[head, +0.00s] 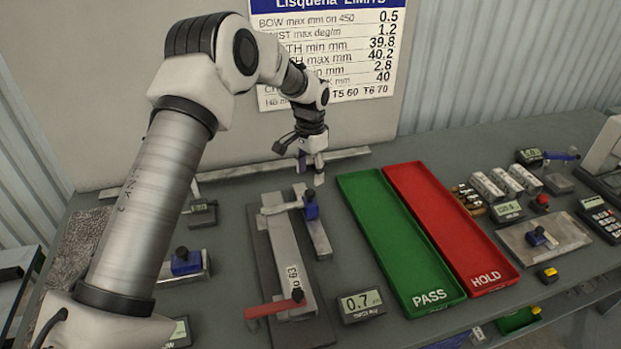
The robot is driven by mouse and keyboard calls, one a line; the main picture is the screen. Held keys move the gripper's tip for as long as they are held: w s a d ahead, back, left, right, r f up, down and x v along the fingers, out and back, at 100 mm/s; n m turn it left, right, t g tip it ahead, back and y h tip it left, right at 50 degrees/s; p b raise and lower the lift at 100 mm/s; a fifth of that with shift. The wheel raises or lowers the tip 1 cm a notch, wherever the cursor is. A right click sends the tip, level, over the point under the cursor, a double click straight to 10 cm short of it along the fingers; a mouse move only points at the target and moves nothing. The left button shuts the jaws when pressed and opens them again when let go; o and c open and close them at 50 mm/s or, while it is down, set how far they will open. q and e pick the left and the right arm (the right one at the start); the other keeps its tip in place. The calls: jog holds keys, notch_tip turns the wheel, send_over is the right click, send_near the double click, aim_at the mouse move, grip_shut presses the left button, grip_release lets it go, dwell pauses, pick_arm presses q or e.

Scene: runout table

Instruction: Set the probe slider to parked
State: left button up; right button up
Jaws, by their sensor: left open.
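A dark blue slider block (310,207) with a dark knob sits on a short metal rail (320,238) beside the long fixture. I take it to be the probe slider; no parked mark is readable. My left gripper (312,172) points down, open and empty, just behind and above this block. A gap to the knob looks small, but I cannot tell whether they touch. The fixture holds a grey bar (289,262) marked "No 63", with a red lever (273,308) across its near end. A display (360,305) by it reads 0.7. My right gripper is out of view.
A green PASS tray (427,297) and a red HOLD tray (487,277) lie right of the rail. Another blue block (186,262) is at left, partly behind my arm. A metal straightedge (250,170) lies along the back. Gauges and a plate (560,240) crowd the right.

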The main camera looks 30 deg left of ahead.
aim_at(309, 190)
pick_arm(q)
jog(key=f, duration=0.1)
jog(key=s+f+p, duration=0.1)
jog(key=shift+s+d+f, duration=0.1)
jog(key=shift+d+f, duration=0.15)
jog(key=shift+f, duration=0.05)
jog(key=f, duration=0.2)
jog(key=w+a+f, duration=0.1)
jog(key=shift+w+f+p, duration=0.1)
jog(key=shift+p, duration=0.2)
jog(key=shift+w+f, duration=0.2)
jog(key=shift+f, duration=0.05)
jog(key=shift+s+d+r, duration=0.2)
jog(key=shift+s+r, duration=0.05)
jog(key=shift+r, duration=0.05)
jog(key=shift+c, duration=0.3)
jog(key=shift+s+d+r, duration=0.1)
jog(key=shift+s+r, duration=0.05)
jog(key=shift+s, duration=0.05)
jog(key=c, duration=0.5)
grip_shut()
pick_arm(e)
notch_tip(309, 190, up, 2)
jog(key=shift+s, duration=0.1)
